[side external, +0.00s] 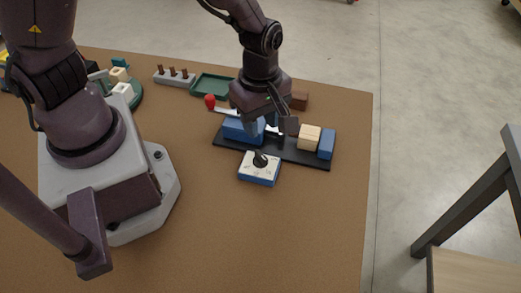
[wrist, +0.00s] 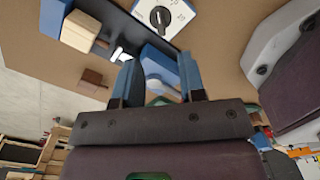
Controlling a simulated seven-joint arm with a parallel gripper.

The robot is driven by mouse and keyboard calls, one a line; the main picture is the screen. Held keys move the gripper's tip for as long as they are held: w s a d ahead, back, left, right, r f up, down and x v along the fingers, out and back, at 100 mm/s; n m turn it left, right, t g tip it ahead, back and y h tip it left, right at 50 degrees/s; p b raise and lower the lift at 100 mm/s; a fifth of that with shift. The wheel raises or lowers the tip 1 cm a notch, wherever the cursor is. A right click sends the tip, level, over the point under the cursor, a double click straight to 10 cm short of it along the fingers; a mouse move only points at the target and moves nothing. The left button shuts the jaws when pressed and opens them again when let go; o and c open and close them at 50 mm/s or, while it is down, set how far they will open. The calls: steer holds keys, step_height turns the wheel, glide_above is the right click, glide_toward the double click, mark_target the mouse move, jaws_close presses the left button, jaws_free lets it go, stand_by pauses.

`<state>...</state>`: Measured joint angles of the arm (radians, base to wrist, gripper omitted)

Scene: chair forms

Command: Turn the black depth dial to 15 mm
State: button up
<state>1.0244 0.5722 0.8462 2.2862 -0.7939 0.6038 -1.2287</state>
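The black depth dial (side external: 260,160) sits on the white top of a small blue-sided box (side external: 259,177), in front of a dark base plate. In the wrist view the dial (wrist: 160,17) is near the top edge, with a white mark on it and a printed 20 to its right. The other numbers and the exact setting are hard to read. My gripper (side external: 270,127) is above the plate, behind the dial and apart from it. In the wrist view its two fingers (wrist: 160,80) are spread, with a blue block seen beyond them.
The dark plate (side external: 313,160) carries a blue block (side external: 238,130), a light wooden block (side external: 308,138) and a blue end block (side external: 326,144). A red-knobbed lever (side external: 210,102) stands at its left. A green tray (side external: 211,86) lies behind. The brown table in front is clear.

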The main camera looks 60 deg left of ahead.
mark_target(261, 154)
step_height(261, 154, down, 9)
steer(key=shift+f, duration=0.15)
jaws_close()
